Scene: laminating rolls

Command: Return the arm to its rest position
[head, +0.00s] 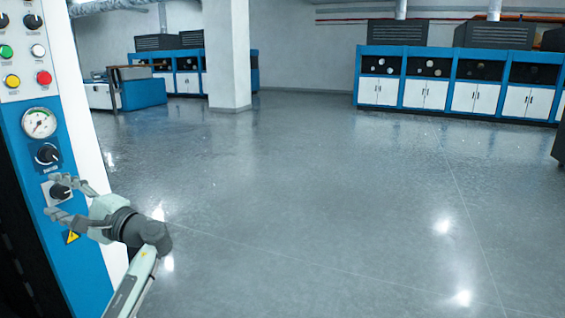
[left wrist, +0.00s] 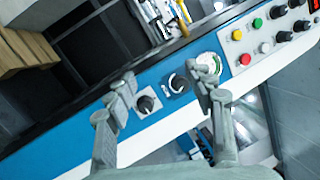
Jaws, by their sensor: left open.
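My left gripper (head: 52,195) is open in front of the control panel (head: 90,265) at the left of the head view. Its two fingers lie above and below the lower black knob (head: 60,192). In the left wrist view the open fingers (left wrist: 165,78) spread with the lower knob (left wrist: 145,104) and a second black knob (left wrist: 179,84) showing between them. I cannot tell whether a finger touches the panel. Nothing is held. My left arm comes in from the bottom of the head view. My right gripper is not in view.
The panel also carries a pressure gauge (head: 39,123), a green button (head: 6,52), a yellow button (head: 12,81) and a red button (head: 44,77). The grey floor (head: 310,200) is open to the right. Blue cabinets (head: 455,85) and a white pillar (head: 227,60) stand far back.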

